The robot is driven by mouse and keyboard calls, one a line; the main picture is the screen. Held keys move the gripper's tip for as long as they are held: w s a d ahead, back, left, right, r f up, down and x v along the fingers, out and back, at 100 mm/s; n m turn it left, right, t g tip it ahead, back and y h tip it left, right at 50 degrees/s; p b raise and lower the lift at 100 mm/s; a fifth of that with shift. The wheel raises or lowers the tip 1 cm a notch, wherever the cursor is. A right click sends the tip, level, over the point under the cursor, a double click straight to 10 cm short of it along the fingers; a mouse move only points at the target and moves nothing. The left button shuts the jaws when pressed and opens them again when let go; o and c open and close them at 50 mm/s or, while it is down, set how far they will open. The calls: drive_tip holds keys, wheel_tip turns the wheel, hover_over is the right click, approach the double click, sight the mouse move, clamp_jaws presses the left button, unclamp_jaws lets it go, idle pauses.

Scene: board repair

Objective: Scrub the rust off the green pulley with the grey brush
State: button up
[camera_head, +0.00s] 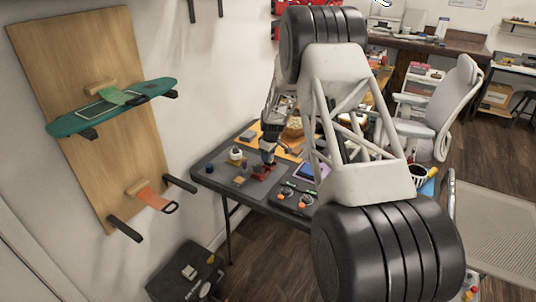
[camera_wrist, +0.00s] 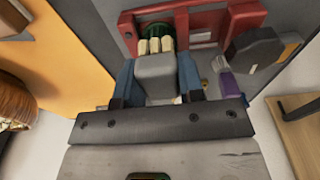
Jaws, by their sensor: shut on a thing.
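My gripper (camera_wrist: 157,80) has its two blue fingers shut on the grey brush (camera_wrist: 158,72), seen in the wrist view. The brush's cream bristles (camera_wrist: 155,46) point away from the gripper. The green pulley (camera_wrist: 154,30) shows just beyond the bristles, mostly hidden behind the brush. I cannot tell whether the bristles touch it or how much rust is on it. A red frame (camera_wrist: 233,20) stands around the pulley area. In the head view my gripper (camera_head: 268,155) is low over the grey table, by a red item (camera_head: 258,170); brush and pulley are not clear there.
In the wrist view, a dark many-sided object (camera_wrist: 255,50) and a purple item (camera_wrist: 226,85) lie right of the brush. The grey table (camera_head: 222,180) also holds a purple-edged tablet (camera_head: 308,172) and orange-knobbed parts (camera_head: 281,195). A wall board (camera_head: 75,65) stands left.

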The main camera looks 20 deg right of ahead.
drive_tip(key=shift+s+a+r, duration=0.1)
drive_tip(key=shift+s+a, duration=0.1)
drive_tip(key=shift+s, duration=0.3)
drive_tip(key=shift+s+a+r, duration=0.1)
drive_tip(key=shift+s+a, duration=0.05)
drive_tip(key=shift+s, duration=0.35)
wheel_tip(320, 180, up, 8)
drive_tip(key=shift+a+f, duration=0.1)
drive_tip(key=shift+f, duration=0.05)
drive_tip(key=s+a+f, duration=0.3)
drive_tip(key=s+a, duration=0.4)
drive_tip(key=a, duration=0.1)
drive_tip(key=s+a+f, duration=0.4)
drive_tip(key=s+a, duration=0.4)
drive_tip(key=a, duration=0.1)
drive_tip(key=shift+s, duration=0.3)
drive_tip(key=w, duration=0.5)
drive_tip(key=w+a+f, duration=0.1)
drive_tip(key=w, duration=0.4)
drive_tip(key=w+a, duration=0.1)
drive_tip(key=w, duration=0.5)
drive_tip(key=shift+a+f, duration=0.1)
drive_tip(key=shift+f, duration=0.2)
